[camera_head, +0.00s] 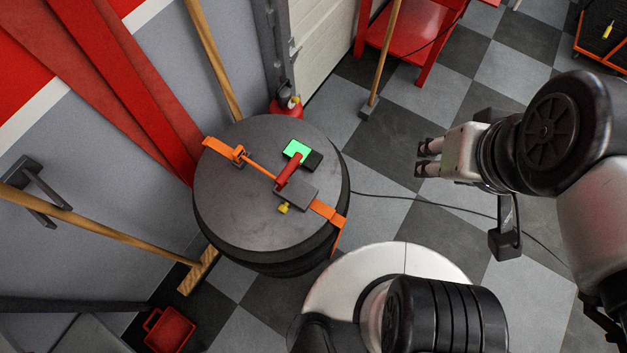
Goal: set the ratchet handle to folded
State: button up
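A ratchet with a red handle (288,171) and a grey body (295,193) sits on top of a dark round drum or tire stack (225,190). The handle points up and slightly right from the body; its exact angle is hard to tell from above. An orange strap (328,212) runs through the ratchet across the top and down the side. An orange hook end (222,149) sits at the upper left rim. My gripper (424,158) is at the right, over the floor, well apart from the ratchet. Its two fingers look apart, with nothing between them.
A green-faced block (297,150) and a small yellow piece (283,208) lie close to the ratchet. A broom (110,238) leans at left, red posts stand behind, and a red cart (410,40) is at the back. Checkered floor is free between drum and gripper, crossed by a cable (430,203).

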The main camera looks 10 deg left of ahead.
aim_at(294, 163)
jog(key=u, duration=0.4)
jog(key=i+j+u, duration=0.1)
jog(key=u, duration=0.75)
jog(key=i+j, duration=0.05)
